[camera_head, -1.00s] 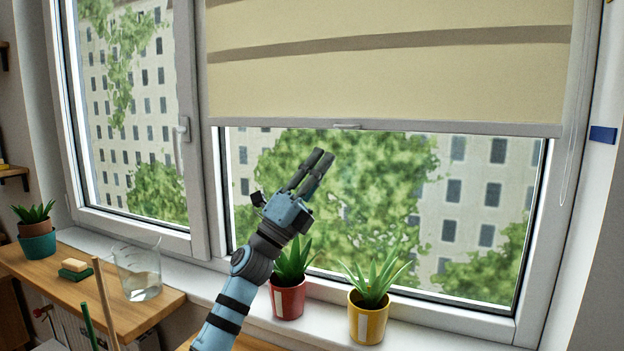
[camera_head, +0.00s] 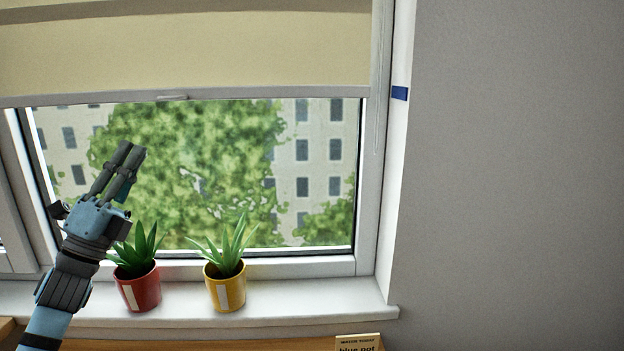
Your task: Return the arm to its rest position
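My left gripper (camera_head: 131,152) is in the head view at the left, pointing up in front of the window. Its two dark fingers lie close together, and from this angle I cannot tell whether they are open or shut. I see no object held in it. My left arm (camera_head: 62,290) comes up from the lower left corner. My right gripper is not in view.
A red pot (camera_head: 139,290) with a green plant stands on the white windowsill (camera_head: 300,298), close right of my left arm. A yellow pot (camera_head: 227,290) stands farther right. A small sign (camera_head: 357,342) shows at the bottom edge. The sill's right part is clear.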

